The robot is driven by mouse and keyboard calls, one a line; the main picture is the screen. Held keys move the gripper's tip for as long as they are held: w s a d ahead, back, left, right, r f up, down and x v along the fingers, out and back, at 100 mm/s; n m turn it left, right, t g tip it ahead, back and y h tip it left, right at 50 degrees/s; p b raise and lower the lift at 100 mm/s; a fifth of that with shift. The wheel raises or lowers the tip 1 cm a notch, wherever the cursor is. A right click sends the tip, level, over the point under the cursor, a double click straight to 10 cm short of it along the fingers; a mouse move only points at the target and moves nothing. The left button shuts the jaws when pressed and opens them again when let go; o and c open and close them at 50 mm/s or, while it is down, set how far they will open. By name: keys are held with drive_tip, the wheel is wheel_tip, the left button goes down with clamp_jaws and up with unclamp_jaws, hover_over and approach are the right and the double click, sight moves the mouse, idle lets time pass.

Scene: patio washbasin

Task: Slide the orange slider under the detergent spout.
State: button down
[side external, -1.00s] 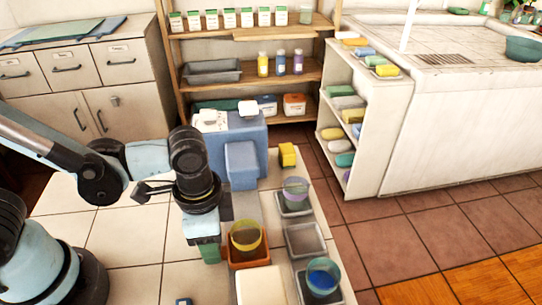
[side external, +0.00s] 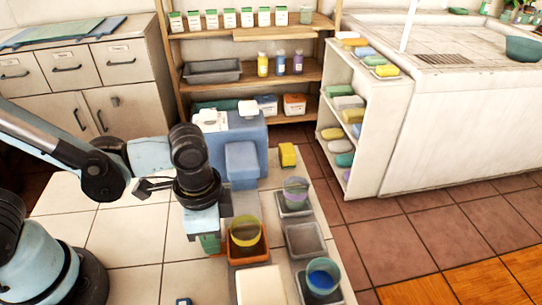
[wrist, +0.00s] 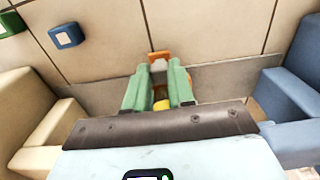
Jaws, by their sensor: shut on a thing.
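The orange slider (side external: 262,256) is a small tray carrying a yellow cup (side external: 245,232). It stands on a grey track in front of the blue detergent dispenser (side external: 235,132), whose boxy front part (side external: 242,162) sticks out. The cup is still short of that front part; the spout opening cannot be made out. My gripper (side external: 210,246) is low at the slider's left side. In the wrist view, its green fingers (wrist: 158,85) are shut on an orange part of the slider (wrist: 159,56), with a bit of yellow between them.
To the right stand grey trays (side external: 304,240), one with a purple cup (side external: 295,190) and one with a blue cup (side external: 321,276). A yellow sponge (side external: 287,155) lies near the dispenser. A cream block (side external: 259,288) is in front of the slider. The tiles at left are mostly clear.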

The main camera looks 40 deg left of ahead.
drive_tip(key=shift+w+a, duration=1.05)
drive_tip(key=shift+w, duration=0.05)
drive_tip(key=c, duration=1)
unclamp_jaws()
drive_tip(key=shift+o, duration=0.2)
wheel_tip(320, 180, up, 12)
